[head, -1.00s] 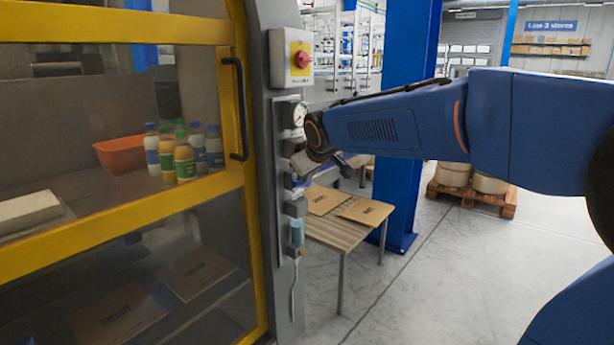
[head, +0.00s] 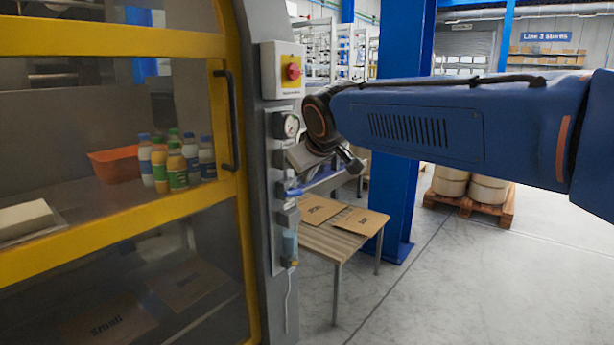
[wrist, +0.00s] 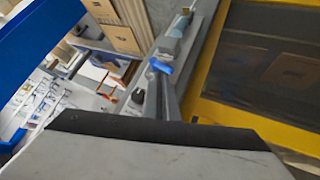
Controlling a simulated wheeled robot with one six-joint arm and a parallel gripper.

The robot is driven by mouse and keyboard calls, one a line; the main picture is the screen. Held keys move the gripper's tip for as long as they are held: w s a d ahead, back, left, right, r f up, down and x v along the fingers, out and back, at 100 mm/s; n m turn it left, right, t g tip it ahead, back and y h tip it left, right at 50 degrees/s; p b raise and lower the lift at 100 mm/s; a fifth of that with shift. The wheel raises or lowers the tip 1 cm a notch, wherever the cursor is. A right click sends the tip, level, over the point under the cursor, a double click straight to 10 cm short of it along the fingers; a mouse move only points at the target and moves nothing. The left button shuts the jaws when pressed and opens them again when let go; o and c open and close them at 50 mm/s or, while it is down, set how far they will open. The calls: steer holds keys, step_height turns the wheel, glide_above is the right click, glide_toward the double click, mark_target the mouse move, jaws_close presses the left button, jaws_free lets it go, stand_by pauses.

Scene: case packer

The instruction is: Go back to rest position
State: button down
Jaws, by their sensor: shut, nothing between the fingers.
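My gripper (head: 303,156) is at the end of my blue arm in the head view, in front of the service panel (head: 283,225) on the machine's grey post. The fingertips are small and partly hidden by the wrist.
The yellow-framed machine door (head: 236,160) with a dark handle stands at left; bottles and an orange bin are behind it. A red switch (head: 293,71) is above the gauge. A wooden table (head: 335,243) with flat cartons and a blue column (head: 405,110) stand behind my arm.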

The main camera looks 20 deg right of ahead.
steer(key=shift+s+a+r, duration=0.1)
steer(key=shift+s+r, duration=0.05)
steer(key=shift+s, duration=0.15)
steer(key=s+d+f+m+g, duration=0.2)
steer(key=s+d+f, duration=0.2)
steer(key=s+f, duration=0.95)
steer(key=s+d+f+m+g, duration=0.35)
steer(key=s+f, duration=0.75)
steer(key=s, duration=0.5)
step_height(320, 180, up, 29)
steer(key=m+y, duration=0.6)
steer(key=m, duration=0.5)
glide_above(292, 192)
steer(key=s+d, duration=0.6)
steer(key=d, duration=0.2)
steer(key=x, duration=1.3)
steer(key=shift+w+a+f, duration=0.1)
steer(key=shift+w, duration=0.25)
